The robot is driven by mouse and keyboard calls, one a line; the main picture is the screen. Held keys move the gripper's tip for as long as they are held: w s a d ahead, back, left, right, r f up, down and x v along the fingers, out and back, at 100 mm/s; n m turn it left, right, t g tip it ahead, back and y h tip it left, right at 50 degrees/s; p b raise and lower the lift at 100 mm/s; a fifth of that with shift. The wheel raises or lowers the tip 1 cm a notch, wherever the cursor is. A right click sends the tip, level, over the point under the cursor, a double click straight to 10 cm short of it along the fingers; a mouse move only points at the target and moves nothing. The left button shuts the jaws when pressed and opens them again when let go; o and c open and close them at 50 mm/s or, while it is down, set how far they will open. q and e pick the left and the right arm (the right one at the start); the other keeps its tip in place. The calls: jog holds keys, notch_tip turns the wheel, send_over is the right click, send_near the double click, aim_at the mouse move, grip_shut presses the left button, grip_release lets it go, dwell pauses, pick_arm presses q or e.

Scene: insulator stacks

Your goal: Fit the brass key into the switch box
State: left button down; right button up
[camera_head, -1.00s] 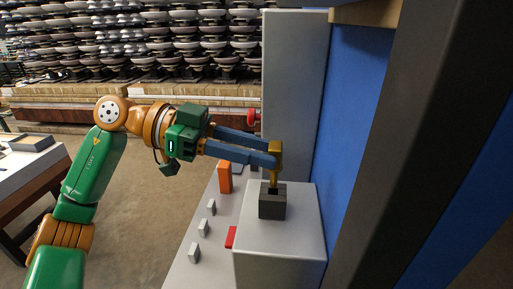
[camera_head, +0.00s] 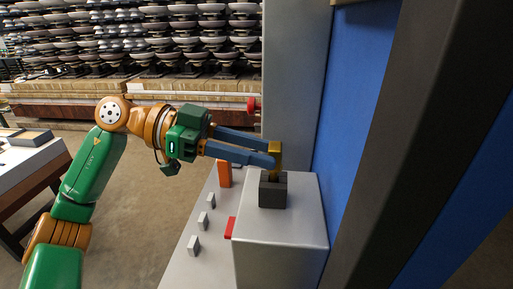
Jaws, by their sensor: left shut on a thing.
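The brass key (camera_head: 276,150) is upright between the fingertips of my left gripper (camera_head: 268,158), which is shut on it. Its lower end meets the top of a small dark block (camera_head: 273,190) on the grey box (camera_head: 282,240), which I take for the switch box. The fingers partly hide where key and block meet, so I cannot tell how deep the key sits. My left arm reaches in from the left. My right gripper is not in view.
A grey panel (camera_head: 185,260) left of the box carries small grey switches (camera_head: 203,220), a red piece (camera_head: 230,228) and an orange block (camera_head: 224,174). A tall grey cabinet (camera_head: 297,80) and blue wall (camera_head: 355,100) stand close behind and right. Insulator stacks (camera_head: 130,45) fill the back.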

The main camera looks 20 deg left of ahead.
pick_arm(q)
jog(key=shift+f+b, duration=0.65)
jog(key=shift+f, duration=0.35)
jog(key=shift+c, duration=2.2)
grip_release()
jog(key=v, duration=0.7)
jog(key=shift+b, duration=0.4)
